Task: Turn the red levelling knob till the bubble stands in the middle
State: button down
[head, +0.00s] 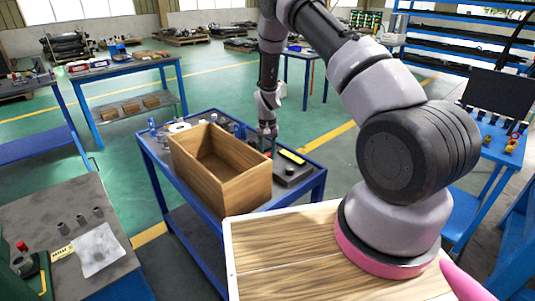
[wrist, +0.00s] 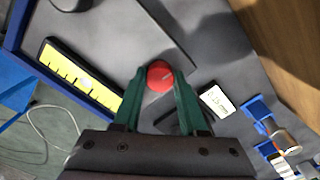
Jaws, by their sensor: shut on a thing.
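The red levelling knob (wrist: 160,76) shows in the wrist view between the two green fingers of my gripper (wrist: 157,82), which is shut on it. A pale mark crosses the top of the knob. The yellow level scale (wrist: 80,78) with black tick marks lies to the left of the knob in a dark frame. I cannot make out the bubble in it. In the head view the dark levelling plate (head: 294,174) with its yellow strip (head: 292,156) sits on the blue cart, and my gripper (head: 267,134) reaches down at its left side.
An open wooden box (head: 221,180) stands close to the left of my gripper on the blue cart (head: 312,188).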

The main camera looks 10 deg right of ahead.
aim_at(268, 154)
jog(key=shift+m, duration=0.6)
jog(key=shift+c, duration=2.2)
grip_release()
notch_tip(268, 154, up, 11)
